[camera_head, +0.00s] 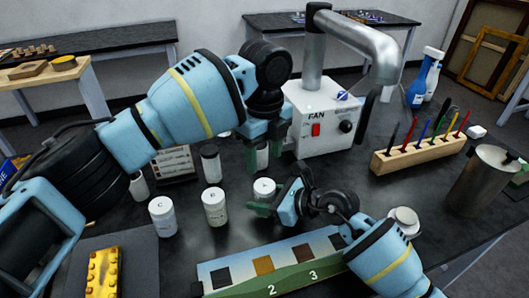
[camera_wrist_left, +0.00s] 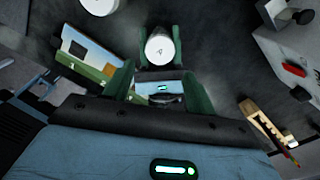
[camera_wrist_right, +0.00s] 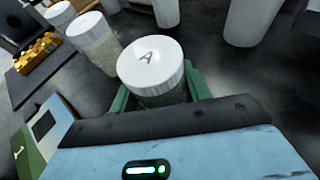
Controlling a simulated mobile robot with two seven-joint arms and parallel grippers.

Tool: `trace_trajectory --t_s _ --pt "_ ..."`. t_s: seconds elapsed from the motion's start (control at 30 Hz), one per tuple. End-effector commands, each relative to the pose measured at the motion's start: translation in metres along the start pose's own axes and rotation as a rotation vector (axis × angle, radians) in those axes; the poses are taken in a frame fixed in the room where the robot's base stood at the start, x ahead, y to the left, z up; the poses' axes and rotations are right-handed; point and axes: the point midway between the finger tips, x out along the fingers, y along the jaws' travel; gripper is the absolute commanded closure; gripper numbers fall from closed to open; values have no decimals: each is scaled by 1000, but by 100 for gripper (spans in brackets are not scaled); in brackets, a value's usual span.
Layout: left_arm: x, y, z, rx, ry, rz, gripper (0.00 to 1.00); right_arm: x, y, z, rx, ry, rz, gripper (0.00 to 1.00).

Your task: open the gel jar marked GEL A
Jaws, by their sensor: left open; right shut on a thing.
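The jar marked A (camera_head: 264,189) stands on the dark table, with its white lid on and the letter A on top. My right gripper (camera_head: 267,203) reaches in from the right and is shut around the jar's body, below the lid. In the right wrist view the jar (camera_wrist_right: 150,68) sits between the green fingers. My left gripper (camera_head: 262,152) is open and points down, above and behind the jar in the head view.
Two other white-lidded jars (camera_head: 162,215) (camera_head: 214,206) stand left of the marked jar. A dark-capped bottle (camera_head: 210,165) stands behind them. A white fan box (camera_head: 322,120) and a wooden brush rack (camera_head: 418,155) lie behind right. A numbered colour panel (camera_head: 225,272) lies in front.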

Motion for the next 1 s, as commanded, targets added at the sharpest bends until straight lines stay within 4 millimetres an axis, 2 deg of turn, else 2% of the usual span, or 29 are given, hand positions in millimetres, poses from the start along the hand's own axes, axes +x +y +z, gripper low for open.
trace_trajectory --t_s 0.2,0.4,0.73,1.0 --pt "0 0 0 294 0 0 44 0 0 0 0 1 0 100" --pt "0 0 0 436 0 0 44 0 0 0 0 1 0 100" --pt "4 0 0 463 1 1 44 0 0 0 0 1 0 100" --pt "39 0 0 462 1 2 44 0 0 0 0 1 0 100"
